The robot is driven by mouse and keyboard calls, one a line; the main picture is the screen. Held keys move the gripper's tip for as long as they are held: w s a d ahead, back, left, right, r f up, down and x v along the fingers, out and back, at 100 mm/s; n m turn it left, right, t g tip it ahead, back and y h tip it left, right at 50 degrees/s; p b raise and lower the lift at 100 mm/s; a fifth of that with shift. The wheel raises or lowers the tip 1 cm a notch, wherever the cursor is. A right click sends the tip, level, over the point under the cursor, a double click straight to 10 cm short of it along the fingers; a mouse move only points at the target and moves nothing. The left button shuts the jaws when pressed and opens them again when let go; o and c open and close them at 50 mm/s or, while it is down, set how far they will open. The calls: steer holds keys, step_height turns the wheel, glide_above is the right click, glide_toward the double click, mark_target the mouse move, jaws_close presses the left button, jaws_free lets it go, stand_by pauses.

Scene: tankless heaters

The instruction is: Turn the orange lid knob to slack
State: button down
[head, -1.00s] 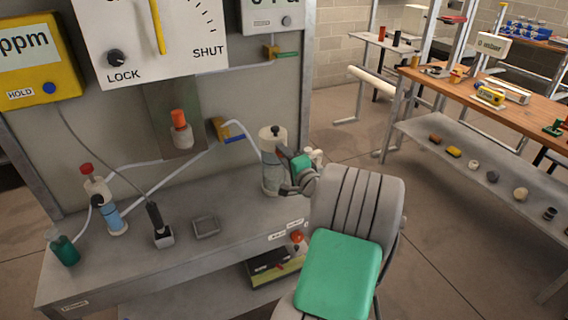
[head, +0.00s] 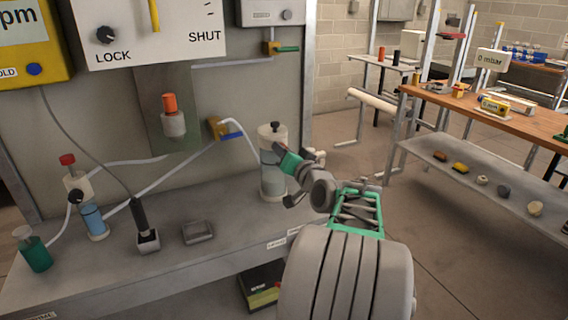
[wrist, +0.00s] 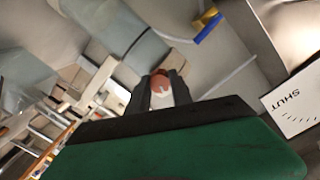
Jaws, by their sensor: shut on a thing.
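My gripper (head: 272,157) reaches in from the right to the upper part of a clear, pale-capped vessel (head: 272,184) on the bench. In the wrist view its two dark fingers (wrist: 160,88) are closed on the orange lid knob (wrist: 161,82), a rounded orange-brown piece with a white part below it. The head view does not show this knob; the gripper and vessel hide the contact. The vessel has a black top piece (head: 275,127). Another orange cap (head: 170,103) sits on a white cylinder on the wall panel, apart from the gripper.
A white panel (head: 150,50) marked LOCK and SHUT hangs above. A blue-handled valve (head: 230,133) is on the wall left of the vessel. Tubes, a red-topped bottle (head: 90,208), a green beaker (head: 35,252) and a grey tray (head: 197,232) occupy the left of the bench.

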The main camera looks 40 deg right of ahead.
steer(key=shift+n+b, duration=0.5)
steer(key=shift+b, duration=0.05)
steer(key=c, duration=1.1)
jaws_free()
steer(key=shift+c, duration=0.2)
steer(key=v, duration=0.7)
steer(key=shift+s, duration=0.35)
steer(key=shift+a, duration=0.15)
